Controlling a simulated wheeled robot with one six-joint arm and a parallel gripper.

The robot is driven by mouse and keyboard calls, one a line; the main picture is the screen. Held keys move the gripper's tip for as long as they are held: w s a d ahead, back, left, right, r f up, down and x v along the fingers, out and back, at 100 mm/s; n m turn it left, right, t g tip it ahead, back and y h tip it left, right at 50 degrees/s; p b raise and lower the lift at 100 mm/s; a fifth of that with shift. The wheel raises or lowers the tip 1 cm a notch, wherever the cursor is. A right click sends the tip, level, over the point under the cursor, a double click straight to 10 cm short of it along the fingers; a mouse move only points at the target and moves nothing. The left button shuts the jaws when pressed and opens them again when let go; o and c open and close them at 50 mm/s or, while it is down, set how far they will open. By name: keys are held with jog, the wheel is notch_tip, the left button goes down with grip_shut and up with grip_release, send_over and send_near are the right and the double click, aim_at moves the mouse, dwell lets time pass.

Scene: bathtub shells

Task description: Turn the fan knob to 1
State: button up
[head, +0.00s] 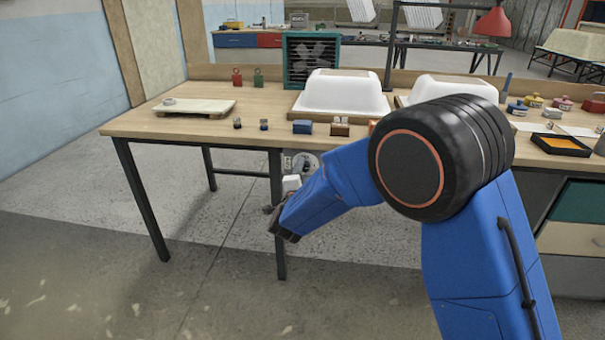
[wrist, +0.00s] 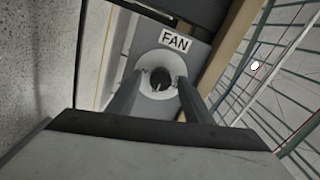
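The fan knob (wrist: 160,77) is a small dark round knob on a white round dial, on a grey plate (wrist: 190,58) with a "FAN" label (wrist: 175,40) in the wrist view. Small marks on the dial are too blurred to read, and I cannot tell its setting. My gripper (wrist: 159,84) has its two dark fingers apart, one on each side of the knob; contact is not clear. In the head view the dial (head: 307,163) is below the table's front edge, partly hidden by my arm. The fan (head: 311,60) is a dark green box on the table's back.
The wooden workbench (head: 180,90) holds white tub shells (head: 342,92), red and green weights (head: 237,77), a pale board (head: 195,107) and small blocks (head: 302,127). A dark table leg (head: 278,215) stands close to my gripper. Floor left of it is clear.

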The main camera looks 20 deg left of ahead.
jog(key=shift+s, duration=0.1)
jog(key=v, duration=1.7)
jog(key=shift+d, duration=0.15)
jog(key=w+d+r+n+g+y, duration=0.2)
jog(key=w+d+r+n+g, duration=0.1)
jog(key=w+d+r, duration=0.55)
jog(key=s+d+r+n+g, duration=0.1)
jog(key=s+d+n+g, duration=0.1)
jog(key=d, duration=0.7)
jog(key=s+d+r+n+g, duration=0.1)
jog(key=s+d+n, duration=0.15)
jog(key=d, duration=0.55)
jog(key=s+d+f+n+g+h, duration=0.2)
jog(key=s+d+g+h, duration=0.1)
jog(key=s+d, duration=1)
jog(key=s+d+f+n+g+h, duration=0.2)
jog(key=s+d+n+g+h, duration=0.1)
jog(key=s+d, duration=1.1)
jog(key=d, duration=0.5)
jog(key=shift+s+d+f+g, duration=0.15)
jog(key=shift+d+f+g, duration=0.1)
jog(key=shift+g, duration=0.15)
